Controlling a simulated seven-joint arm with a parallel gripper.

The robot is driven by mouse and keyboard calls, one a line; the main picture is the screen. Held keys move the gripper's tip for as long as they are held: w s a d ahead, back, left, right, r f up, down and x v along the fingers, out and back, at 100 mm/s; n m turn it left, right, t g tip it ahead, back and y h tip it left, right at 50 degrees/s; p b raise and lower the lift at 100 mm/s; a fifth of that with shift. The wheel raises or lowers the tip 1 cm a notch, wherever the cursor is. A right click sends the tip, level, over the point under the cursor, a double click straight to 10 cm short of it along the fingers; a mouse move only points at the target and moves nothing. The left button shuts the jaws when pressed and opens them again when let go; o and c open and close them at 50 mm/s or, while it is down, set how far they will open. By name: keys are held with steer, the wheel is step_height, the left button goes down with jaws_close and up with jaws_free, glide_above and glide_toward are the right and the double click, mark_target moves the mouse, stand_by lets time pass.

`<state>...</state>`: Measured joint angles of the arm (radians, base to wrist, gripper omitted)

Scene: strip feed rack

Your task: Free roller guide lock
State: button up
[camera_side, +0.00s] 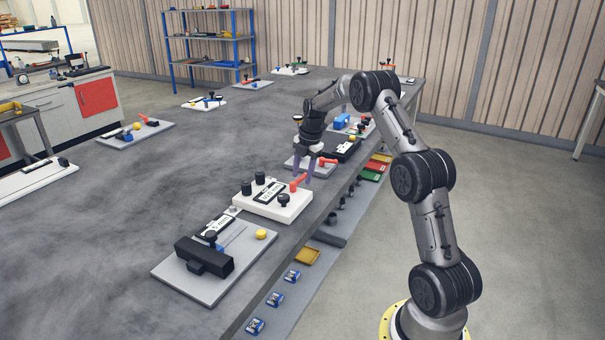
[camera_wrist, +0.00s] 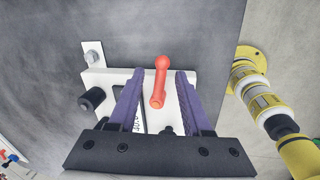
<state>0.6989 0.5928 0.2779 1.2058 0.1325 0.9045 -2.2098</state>
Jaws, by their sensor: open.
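A white block (camera_side: 272,206) near the table's right edge carries black knobs, a label plate and a red lever (camera_side: 297,184). I take this lever to be the roller guide lock; no readable name marks it. My gripper (camera_side: 303,178) points down over the lever end of the block, its purple fingers open. In the wrist view, the red lever (camera_wrist: 160,85) stands between the two spread fingers of my gripper (camera_wrist: 160,76), with a gap on each side. The gripper body hides part of the white block (camera_wrist: 120,75) and its label.
A grey plate (camera_side: 175,271) with a black clamp and a yellow button lies in front. Another red lever (camera_side: 327,161) is on a plate just behind. Blue-and-white items (camera_side: 274,299) and small trays (camera_side: 306,255) sit on a lower shelf. The table's left middle is clear.

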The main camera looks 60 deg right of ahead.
step_height(320, 180, up, 14)
steer(key=s, duration=0.2)
steer(key=shift+s+a+f, duration=0.15)
steer(key=shift+s+f, duration=0.05)
steer(key=shift+s, duration=0.15)
stand_by(0.5)
